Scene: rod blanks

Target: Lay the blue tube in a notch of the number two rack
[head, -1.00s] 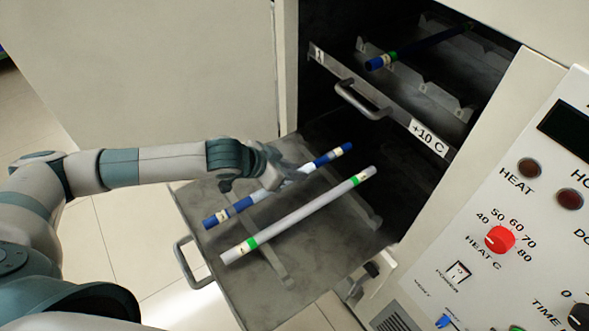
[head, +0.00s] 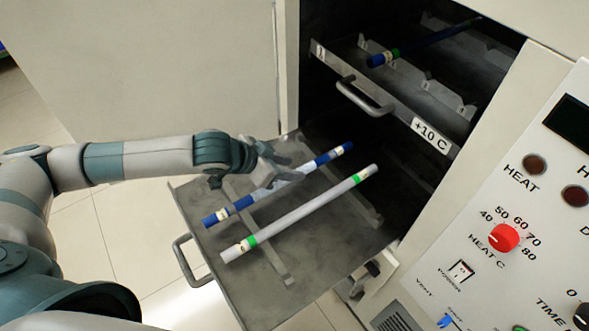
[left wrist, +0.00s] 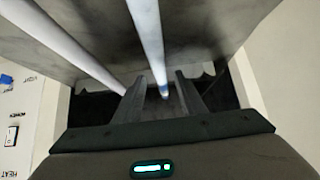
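The blue tube (head: 236,208) lies across the pulled-out lower rack (head: 315,285), with dark blue ends, pale bands and a pale middle. Whether it sits down in a notch is too small to tell. No number shows on this rack. My left gripper (head: 278,172) is just above and beside the blue tube's middle. In the left wrist view its two fingers (left wrist: 163,92) are apart, with the tube (left wrist: 147,40) running between or below them; contact cannot be told. My right gripper is not in view.
A grey-white tube with green bands (head: 305,212) lies alongside on the lower rack. The upper rack, labelled 1 (head: 345,62), holds a dark blue tube with a green band (head: 440,40). The oven's control panel (head: 520,210) is at right. The lower rack's handle (head: 190,270) sticks out in front.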

